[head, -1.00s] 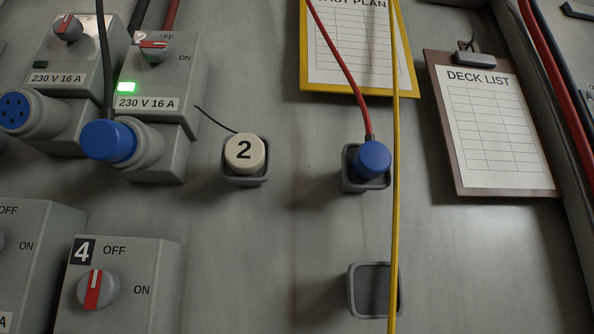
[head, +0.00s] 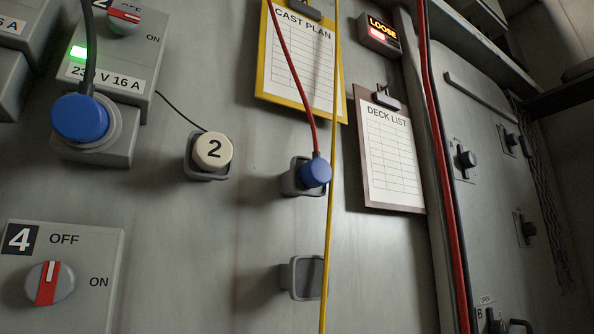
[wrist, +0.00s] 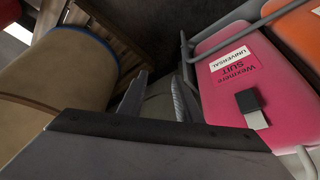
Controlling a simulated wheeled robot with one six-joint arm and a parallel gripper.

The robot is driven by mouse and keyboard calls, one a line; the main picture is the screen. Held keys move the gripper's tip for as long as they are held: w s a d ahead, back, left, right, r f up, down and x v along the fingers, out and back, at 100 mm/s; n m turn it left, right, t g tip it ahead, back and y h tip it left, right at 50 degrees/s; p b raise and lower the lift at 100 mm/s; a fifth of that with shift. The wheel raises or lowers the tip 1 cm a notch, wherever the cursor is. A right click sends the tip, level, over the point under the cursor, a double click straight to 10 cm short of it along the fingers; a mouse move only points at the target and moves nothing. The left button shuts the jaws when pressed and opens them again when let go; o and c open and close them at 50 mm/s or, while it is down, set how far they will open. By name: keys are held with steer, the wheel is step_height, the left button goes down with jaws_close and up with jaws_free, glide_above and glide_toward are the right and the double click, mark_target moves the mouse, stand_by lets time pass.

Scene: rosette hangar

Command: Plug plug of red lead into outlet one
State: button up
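The red lead (head: 296,84) hangs down the wall to a blue plug (head: 316,173), which sits in a grey holder (head: 297,183). No outlet marked one can be made out in the head view. The outlet box at upper left (head: 110,82), its number partly cut off, has a green light and a blue plug (head: 80,118) on a black lead in its socket. My gripper (wrist: 155,98) shows only in the wrist view, open with nothing between its fingers, away from the red lead's plug.
A cream cap marked 2 (head: 213,151) sits in another holder. An empty holder (head: 304,277) is below the red lead's plug. A yellow cable (head: 330,240) hangs close beside that plug. Box 4 (head: 70,275) is at lower left. The wrist view shows a pink case (wrist: 240,75) and a tan drum (wrist: 60,80).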

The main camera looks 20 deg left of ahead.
steer(key=o, duration=0.6)
steer(key=shift+w+r, duration=0.1)
steer(key=shift+r, duration=0.05)
steer(key=w+a+r+n+t+y, duration=0.15)
steer(key=w+a+r, duration=0.35)
steer(key=r, duration=0.6)
steer(key=w+a+r+n+t+y, duration=0.1)
steer(key=w+a+r+n+t, duration=0.15)
steer(key=a+r, duration=0.65)
steer(key=w+a+r+n+t+y, duration=0.15)
steer(key=w+a+r, duration=0.25)
steer(key=r, duration=0.9)
steer(key=n+t+y, duration=0.2)
steer(key=n+y, duration=0.2)
steer(key=y, duration=0.6)
glide_toward(322, 170)
steer(key=shift+w+a+r+g, duration=0.25)
steer(key=shift+w+a+r, duration=0.05)
steer(key=shift+w, duration=0.1)
steer(key=shift+x, duration=4.45)
steer(key=shift+f, duration=0.2)
